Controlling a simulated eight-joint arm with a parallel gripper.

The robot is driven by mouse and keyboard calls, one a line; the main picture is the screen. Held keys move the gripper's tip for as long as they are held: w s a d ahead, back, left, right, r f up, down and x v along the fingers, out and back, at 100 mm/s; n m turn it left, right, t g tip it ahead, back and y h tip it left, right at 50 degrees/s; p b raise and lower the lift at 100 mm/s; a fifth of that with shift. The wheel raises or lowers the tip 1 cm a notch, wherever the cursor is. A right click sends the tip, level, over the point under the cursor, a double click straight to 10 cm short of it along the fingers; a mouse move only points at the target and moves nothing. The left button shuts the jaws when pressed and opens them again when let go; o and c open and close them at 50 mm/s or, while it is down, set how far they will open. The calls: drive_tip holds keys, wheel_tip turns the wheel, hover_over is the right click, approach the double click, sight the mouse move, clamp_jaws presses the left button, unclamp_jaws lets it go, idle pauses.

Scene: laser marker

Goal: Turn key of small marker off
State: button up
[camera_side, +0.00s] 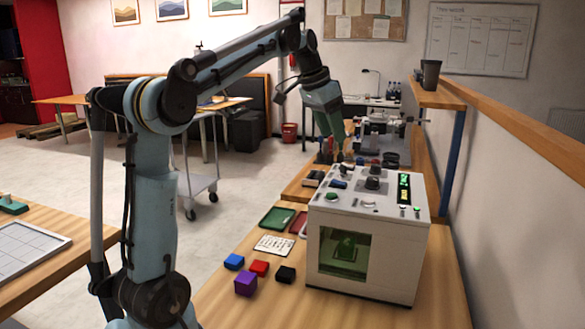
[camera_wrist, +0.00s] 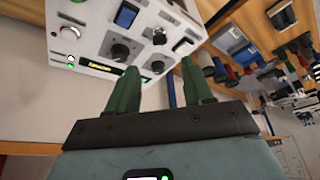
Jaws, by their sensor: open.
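The small marker (camera_side: 368,245) is a white box with a green-tinted front window, standing on the wooden bench. Its control panel also shows in the wrist view (camera_wrist: 92,42), with a blue rocker switch (camera_wrist: 126,14), dark round knobs (camera_wrist: 120,51) and a lit display (camera_wrist: 103,67). I cannot tell for sure which of the small controls is the key. My gripper (camera_side: 335,155) is at the far side of the box, above its panel level. In the wrist view its green fingers (camera_wrist: 158,82) are apart with nothing between them, near the panel's edge.
Coloured blocks, including a purple one (camera_side: 245,283), lie left of the marker, near a white card (camera_side: 274,245) and a green tray (camera_side: 277,218). Another machine (camera_side: 382,135) stands behind. A shelf (camera_side: 437,97) and wall bound the right side.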

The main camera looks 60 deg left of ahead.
sight(343, 165)
drive_tip(key=x, duration=0.9)
drive_tip(key=shift+w+f, duration=0.1)
drive_tip(key=shift+f, duration=0.15)
clamp_jaws()
